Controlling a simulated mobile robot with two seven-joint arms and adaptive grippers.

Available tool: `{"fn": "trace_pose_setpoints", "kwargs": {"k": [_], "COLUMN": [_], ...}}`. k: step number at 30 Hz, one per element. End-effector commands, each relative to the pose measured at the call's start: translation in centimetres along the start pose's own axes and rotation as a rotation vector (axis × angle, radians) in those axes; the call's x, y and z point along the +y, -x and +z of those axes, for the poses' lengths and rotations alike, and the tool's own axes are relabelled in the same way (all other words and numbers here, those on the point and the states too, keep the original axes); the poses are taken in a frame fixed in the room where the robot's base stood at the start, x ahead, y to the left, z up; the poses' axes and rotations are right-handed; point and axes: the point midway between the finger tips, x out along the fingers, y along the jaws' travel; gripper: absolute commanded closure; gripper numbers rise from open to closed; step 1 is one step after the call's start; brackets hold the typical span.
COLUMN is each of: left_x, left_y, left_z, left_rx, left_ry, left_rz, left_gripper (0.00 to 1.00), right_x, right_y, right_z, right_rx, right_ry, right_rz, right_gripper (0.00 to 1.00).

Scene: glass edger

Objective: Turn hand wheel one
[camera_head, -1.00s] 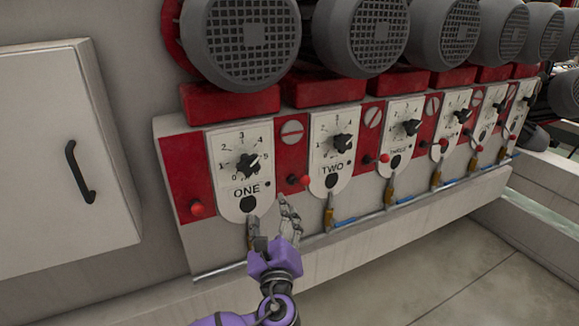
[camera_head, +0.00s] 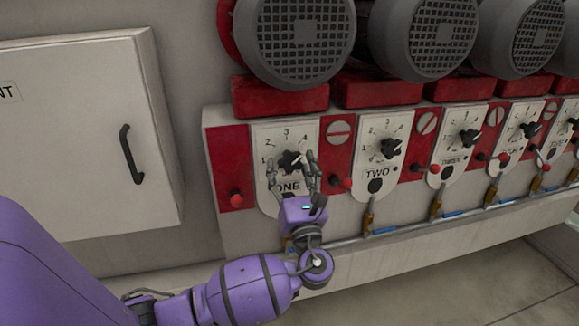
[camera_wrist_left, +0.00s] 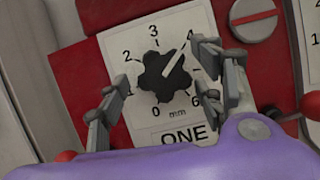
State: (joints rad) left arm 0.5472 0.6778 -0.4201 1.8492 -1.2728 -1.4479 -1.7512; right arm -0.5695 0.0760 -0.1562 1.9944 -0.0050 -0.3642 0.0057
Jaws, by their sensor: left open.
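Hand wheel one is a black lobed knob (camera_head: 291,160) on a white dial plate marked ONE, with numbers around it. It also shows in the left wrist view (camera_wrist_left: 164,78), where its white pointer aims up and right, near the 4. My left gripper (camera_head: 291,164) is open in front of the plate. In the left wrist view its fingers (camera_wrist_left: 160,88) stand on either side of the knob, and I see no clear contact. The right gripper is not in view.
A red button (camera_head: 237,199) is left of the plate, and a red-tipped lever (camera_head: 345,183) is to its right. The TWO dial (camera_head: 382,150) and several more follow rightward. Grey motors (camera_head: 294,40) overhang the panel. A cabinet door with a black handle (camera_head: 131,155) is at left.

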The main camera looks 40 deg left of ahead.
Motion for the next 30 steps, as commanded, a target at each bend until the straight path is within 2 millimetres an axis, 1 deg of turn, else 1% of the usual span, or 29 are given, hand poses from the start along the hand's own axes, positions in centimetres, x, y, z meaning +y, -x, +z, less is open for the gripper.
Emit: {"fn": "trace_pose_setpoints", "kwargs": {"k": [3,8,9,18,19,26,30], "left_x": [0.0,0.0,0.0,0.0,0.0,0.0,0.0], "left_y": [-0.3,-0.3,-0.3,-0.3,-0.3,-0.3,-0.2], "left_z": [0.0,-0.1,-0.1,-0.1,-0.1,-0.2,-0.3], "left_rx": [0.001,0.001,0.001,0.002,0.002,0.003,0.005], "left_ry": [0.0,0.0,0.0,-0.001,-0.001,0.018,0.066], "left_rz": [0.0,-0.001,-0.001,0.0,0.0,0.01,0.03], "left_gripper": [0.38,0.38,0.4,0.79,0.81,0.81,0.81], "right_x": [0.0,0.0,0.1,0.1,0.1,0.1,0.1], "right_y": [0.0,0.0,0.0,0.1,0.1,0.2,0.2], "right_z": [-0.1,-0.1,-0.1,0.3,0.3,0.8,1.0], "right_rx": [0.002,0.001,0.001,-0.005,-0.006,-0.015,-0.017], "right_ry": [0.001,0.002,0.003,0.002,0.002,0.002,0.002], "right_rz": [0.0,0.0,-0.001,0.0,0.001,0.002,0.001], "right_gripper": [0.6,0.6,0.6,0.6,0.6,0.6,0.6]}}
